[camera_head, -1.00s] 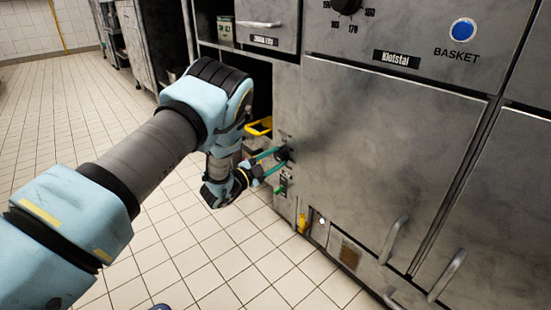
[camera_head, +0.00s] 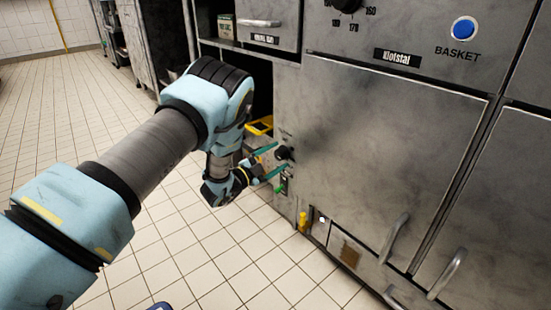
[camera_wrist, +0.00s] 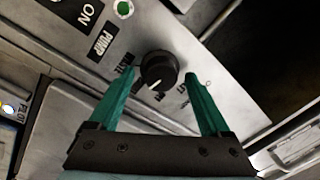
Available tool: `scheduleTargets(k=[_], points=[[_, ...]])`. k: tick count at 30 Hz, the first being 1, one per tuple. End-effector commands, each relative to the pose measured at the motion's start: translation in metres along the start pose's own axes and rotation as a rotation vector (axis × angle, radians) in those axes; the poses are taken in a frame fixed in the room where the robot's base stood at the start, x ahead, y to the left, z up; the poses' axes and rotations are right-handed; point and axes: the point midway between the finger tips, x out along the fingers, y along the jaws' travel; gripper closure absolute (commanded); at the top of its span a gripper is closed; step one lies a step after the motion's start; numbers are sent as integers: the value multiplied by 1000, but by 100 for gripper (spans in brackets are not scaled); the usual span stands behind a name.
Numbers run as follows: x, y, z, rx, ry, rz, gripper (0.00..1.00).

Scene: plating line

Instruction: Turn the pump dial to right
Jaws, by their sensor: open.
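The pump dial (camera_wrist: 158,70) is a round black knob with a pale pointer line, on a grey metal panel (camera_wrist: 222,98) in the wrist view. Its pointer aims toward the lower left of that picture. A "PUMP" label (camera_wrist: 103,42) is beside it. The dial also shows small and dark in the head view (camera_head: 283,153). My gripper (camera_wrist: 160,78) has two green fingers, spread apart with the dial between their tips. There is a visible gap on both sides of the dial. In the head view my gripper (camera_head: 277,159) is in front of the panel.
An "ON" label (camera_wrist: 87,12) and a green indicator (camera_wrist: 123,9) are near the dial. The fryer's large door (camera_head: 380,150) and handles (camera_head: 397,239) are to the right. A yellow-edged container (camera_head: 260,126) is in the open bay. Tiled floor is clear at left.

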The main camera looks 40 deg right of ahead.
Motion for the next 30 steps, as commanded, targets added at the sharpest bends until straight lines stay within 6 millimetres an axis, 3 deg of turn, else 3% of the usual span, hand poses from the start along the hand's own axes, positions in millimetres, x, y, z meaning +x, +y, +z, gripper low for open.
scheduleTargets(k=[7, 15, 21, 30], points=[[-17, -2, -1, 0, -2, 1, 19], [-71, -3, -1, -2, -4, 1, 19], [-99, -1, 0, 0, -3, 1, 19], [-109, 0, 0, 0, 0, 0, 19]])
